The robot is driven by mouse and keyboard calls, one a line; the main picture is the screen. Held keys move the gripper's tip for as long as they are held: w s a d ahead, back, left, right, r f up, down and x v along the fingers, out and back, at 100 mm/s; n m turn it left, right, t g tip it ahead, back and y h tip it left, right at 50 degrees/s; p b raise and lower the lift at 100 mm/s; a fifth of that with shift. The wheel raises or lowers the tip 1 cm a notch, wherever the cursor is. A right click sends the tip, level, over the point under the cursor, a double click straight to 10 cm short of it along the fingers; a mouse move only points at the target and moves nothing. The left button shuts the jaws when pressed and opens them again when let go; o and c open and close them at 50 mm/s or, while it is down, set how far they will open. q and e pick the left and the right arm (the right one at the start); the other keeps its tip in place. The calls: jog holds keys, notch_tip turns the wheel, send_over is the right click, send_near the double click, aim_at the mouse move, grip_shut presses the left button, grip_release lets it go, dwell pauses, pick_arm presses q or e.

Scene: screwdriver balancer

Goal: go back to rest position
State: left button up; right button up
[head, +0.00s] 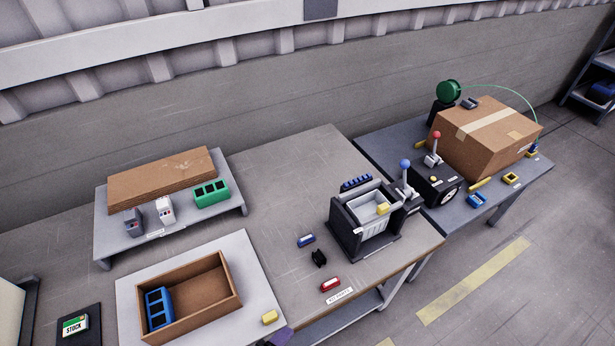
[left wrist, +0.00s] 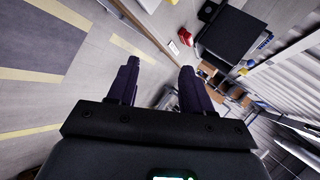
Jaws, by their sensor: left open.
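My left gripper (left wrist: 158,80) shows in the left wrist view with its two dark purple fingers apart and nothing between them. It points past the workbench's front edge, with floor on the left of that view. In the head view a small purple tip (head: 281,338) shows at the bottom edge by the light mat; I cannot tell which gripper it belongs to. No arm reaches over the workbench in the head view. My right gripper is not recognisable in either view.
The workbench (head: 290,180) holds a brown open box (head: 232,298) with a blue block, a dark fixture (head: 345,240), a red part (head: 330,285), a blue part (head: 306,240) and a black clip (head: 319,258). A yellow part (head: 270,317) lies on the mat. A carton (head: 490,135) stands on the right table.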

pick_arm(q)
jog(key=s+a+n+g+y, duration=0.3)
jog(key=s+a+n, duration=0.1)
jog(key=a+n, duration=0.5)
jog(key=s+a+n+g+y, duration=0.2)
jog(key=s+a+n+y, duration=0.15)
jog(key=a+n, duration=0.55)
notch_tip(320, 180, up, 34)
jog(key=d+n+p, duration=0.2)
jog(key=p, duration=3.1)
jog(key=shift+s+n+h+p, duration=0.35)
jog(key=shift+n+h, duration=0.05)
jog(key=shift+h, duration=0.05)
